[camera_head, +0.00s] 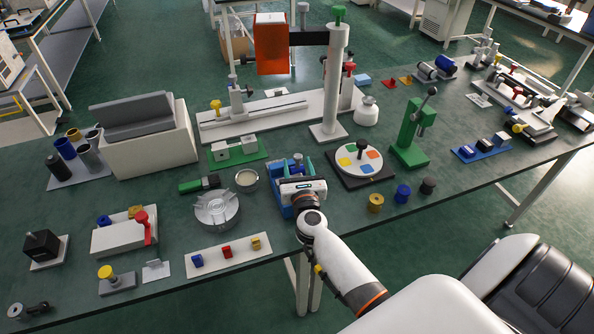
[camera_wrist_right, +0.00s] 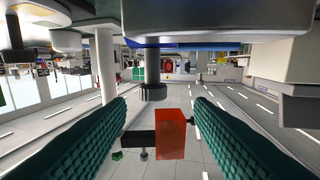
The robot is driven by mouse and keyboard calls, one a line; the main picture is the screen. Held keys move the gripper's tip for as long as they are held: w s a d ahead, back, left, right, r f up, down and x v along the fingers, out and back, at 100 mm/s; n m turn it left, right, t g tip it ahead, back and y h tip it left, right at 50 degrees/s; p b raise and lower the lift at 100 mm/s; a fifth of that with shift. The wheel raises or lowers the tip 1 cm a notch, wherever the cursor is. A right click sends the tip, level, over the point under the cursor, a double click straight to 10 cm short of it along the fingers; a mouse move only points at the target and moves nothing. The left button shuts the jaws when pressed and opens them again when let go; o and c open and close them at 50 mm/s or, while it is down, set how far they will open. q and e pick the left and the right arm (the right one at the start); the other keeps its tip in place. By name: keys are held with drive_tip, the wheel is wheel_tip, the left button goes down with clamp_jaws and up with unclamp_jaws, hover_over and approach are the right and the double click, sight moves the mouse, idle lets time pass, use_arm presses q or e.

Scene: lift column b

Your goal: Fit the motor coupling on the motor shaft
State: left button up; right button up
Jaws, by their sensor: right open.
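My right gripper (camera_head: 297,184) is over a blue fixture (camera_head: 281,204), which its body partly covers in the head view. A grey upright post (camera_head: 297,160) shows just beyond the gripper. In the right wrist view, the green ribbed fingers of the gripper (camera_wrist_right: 160,125) are apart with nothing gripped. A dark cylinder (camera_wrist_right: 153,72) with a wider end shows ahead, between the finger directions. I cannot tell for sure which piece is the motor coupling or the motor shaft. A black block (camera_head: 42,244) on a white plate, at the far left, looks like a motor. My left gripper is not in view.
A white column with an orange head (camera_head: 272,45) stands behind the fixture. A disc with coloured patches (camera_head: 359,160) and a green press (camera_head: 410,135) are to the right. A round metal part (camera_head: 216,208) lies left. The front edge near the yellow cylinder (camera_head: 376,202) has some free room.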

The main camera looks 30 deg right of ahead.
sight(298, 160)
drive_tip(key=x, duration=0.5)
drive_tip(key=shift+s+d+f, duration=0.2)
drive_tip(key=shift+d+f, duration=0.1)
clamp_jaws()
